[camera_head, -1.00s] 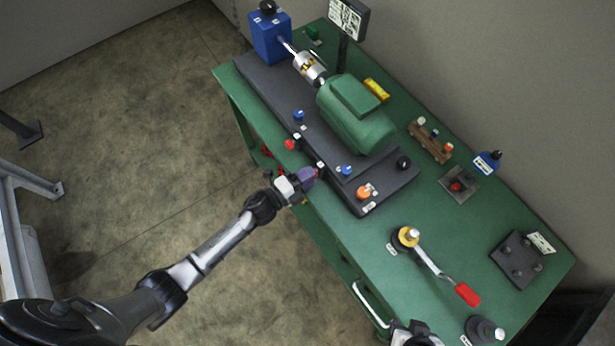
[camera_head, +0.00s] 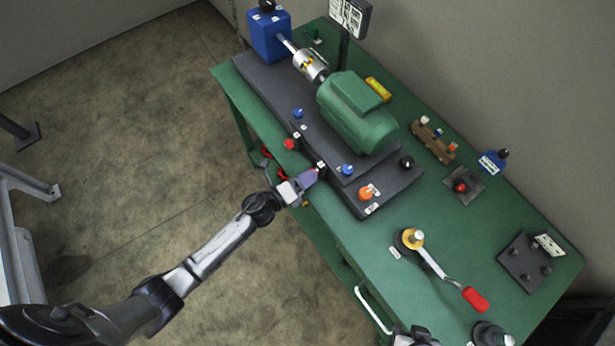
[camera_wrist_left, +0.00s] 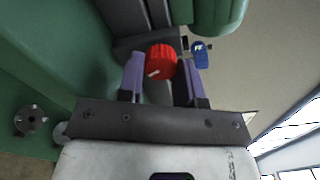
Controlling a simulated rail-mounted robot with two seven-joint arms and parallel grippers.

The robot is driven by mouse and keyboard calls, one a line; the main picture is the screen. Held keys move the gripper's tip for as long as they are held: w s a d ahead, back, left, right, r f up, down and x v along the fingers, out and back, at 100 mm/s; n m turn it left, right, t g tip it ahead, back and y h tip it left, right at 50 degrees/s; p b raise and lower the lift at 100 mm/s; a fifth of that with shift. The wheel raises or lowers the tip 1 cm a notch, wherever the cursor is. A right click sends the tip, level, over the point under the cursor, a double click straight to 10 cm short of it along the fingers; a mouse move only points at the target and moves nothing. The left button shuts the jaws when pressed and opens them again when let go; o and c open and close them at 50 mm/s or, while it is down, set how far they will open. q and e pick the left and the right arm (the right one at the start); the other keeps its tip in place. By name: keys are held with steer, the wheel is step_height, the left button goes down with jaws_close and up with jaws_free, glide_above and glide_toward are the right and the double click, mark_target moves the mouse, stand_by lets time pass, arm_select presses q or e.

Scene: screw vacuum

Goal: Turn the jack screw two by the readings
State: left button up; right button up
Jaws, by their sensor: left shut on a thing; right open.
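My left gripper (camera_head: 312,175) is at the front edge of the dark base plate (camera_head: 388,196) under the green motor (camera_head: 357,112). In the left wrist view its purple fingers (camera_wrist_left: 160,78) are on both sides of a red knob (camera_wrist_left: 160,61) with a pale mark, shut on it. The gripper hides this knob in the head view. Another red knob (camera_head: 289,144) is farther along the same edge. Blue knobs stand on the plate, one (camera_head: 347,169) close to the gripper. Part of my right gripper (camera_head: 415,336) shows at the bottom edge, open; its fingertips are not clear.
A readout panel (camera_head: 349,17) stands at the back beside the blue box (camera_head: 269,36). A wrench with a red handle (camera_head: 475,299) lies on the green table (camera_head: 400,290). A drawer handle (camera_head: 371,306) sticks out in front. An orange knob (camera_head: 366,192) is on the plate's right end.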

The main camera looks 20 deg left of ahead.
stand_by(0.4)
arm_select(q)
steer(key=o, duration=0.9)
steer(key=shift+o, duration=0.2)
steer(key=shift+s+a, duration=0.2)
steer(key=shift+s, duration=0.1)
steer(key=v, duration=1.3)
